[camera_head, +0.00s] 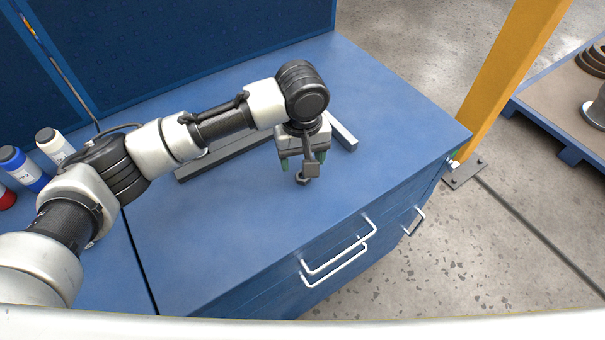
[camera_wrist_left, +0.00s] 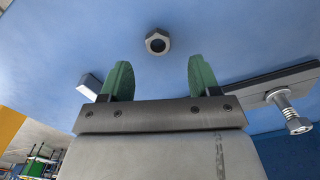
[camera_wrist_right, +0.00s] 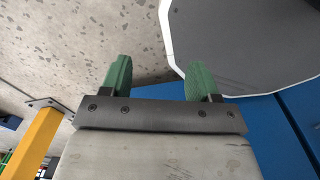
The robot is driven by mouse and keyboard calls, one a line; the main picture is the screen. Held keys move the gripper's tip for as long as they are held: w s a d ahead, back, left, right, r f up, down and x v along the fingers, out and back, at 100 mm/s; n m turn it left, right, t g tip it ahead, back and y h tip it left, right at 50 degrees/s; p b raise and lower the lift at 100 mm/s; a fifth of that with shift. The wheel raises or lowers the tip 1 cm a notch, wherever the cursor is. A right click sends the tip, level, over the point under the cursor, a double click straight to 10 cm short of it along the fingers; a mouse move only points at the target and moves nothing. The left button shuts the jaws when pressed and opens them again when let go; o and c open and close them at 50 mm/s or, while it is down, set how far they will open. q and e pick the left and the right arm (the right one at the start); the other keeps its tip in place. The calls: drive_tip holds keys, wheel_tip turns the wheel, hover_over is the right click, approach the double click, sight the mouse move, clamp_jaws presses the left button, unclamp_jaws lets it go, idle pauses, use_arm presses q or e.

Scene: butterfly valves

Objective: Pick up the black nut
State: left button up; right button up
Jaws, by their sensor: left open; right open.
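The nut (camera_wrist_left: 158,42), a hexagonal ring with a dark hole, lies flat on the blue worktop just beyond my left fingertips in the left wrist view. In the head view it is a small dark nut (camera_head: 302,181) just under my left gripper (camera_head: 302,161), partly hidden by it. My left gripper is open with its green fingers (camera_wrist_left: 158,78) apart and nothing between them; it points down at the worktop. My right gripper (camera_wrist_right: 159,78) is open and empty in the right wrist view, away from the nut; it is outside the head view.
The blue worktop (camera_head: 400,110) has drawers with metal handles (camera_head: 338,262) in front. A dark bar (camera_head: 228,158) lies behind my left gripper. A bolt (camera_wrist_left: 290,112) shows in the left wrist view. Bottles (camera_head: 22,168) stand at left. The worktop's front is clear.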

use_arm(q)
drive_tip(key=f, duration=0.4)
drive_tip(key=shift+w+f+p, duration=0.2)
drive_tip(key=shift+w+p, duration=0.05)
drive_tip(key=shift+p, duration=0.05)
drive_tip(key=shift+f, duration=0.4)
drive_tip(key=shift+c, duration=0.2)
drive_tip(key=c, duration=1)
use_arm(e)
drive_tip(key=shift+w+a+r, duration=0.2)
drive_tip(key=shift+w+a, duration=0.1)
drive_tip(key=shift+w, duration=0.2)
drive_tip(key=shift+w+a+r, duration=0.15)
drive_tip(key=shift+w+a, duration=0.15)
drive_tip(key=shift+w, duration=0.15)
